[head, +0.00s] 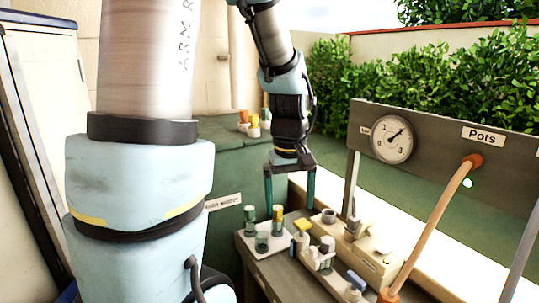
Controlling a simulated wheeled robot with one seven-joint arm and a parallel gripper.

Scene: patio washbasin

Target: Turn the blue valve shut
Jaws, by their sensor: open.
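The blue valve (357,280) shows as a small blue handle on a pale fitting, low in the head view, near the front of the bench. Its handle appears slanted; whether it is open or shut is not clear. My gripper (289,203) points down, with its two teal fingers spread apart and nothing between them. It is above the bench, up and to the left of the blue valve, apart from it. The lower part of the valve's fitting is partly cut by the frame's bottom edge.
On the bench stand a yellow handle (302,225), a yellow-topped cylinder (278,218), a green-topped cylinder (250,217) and pale fittings. An orange hose (437,215) curves down at the right.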

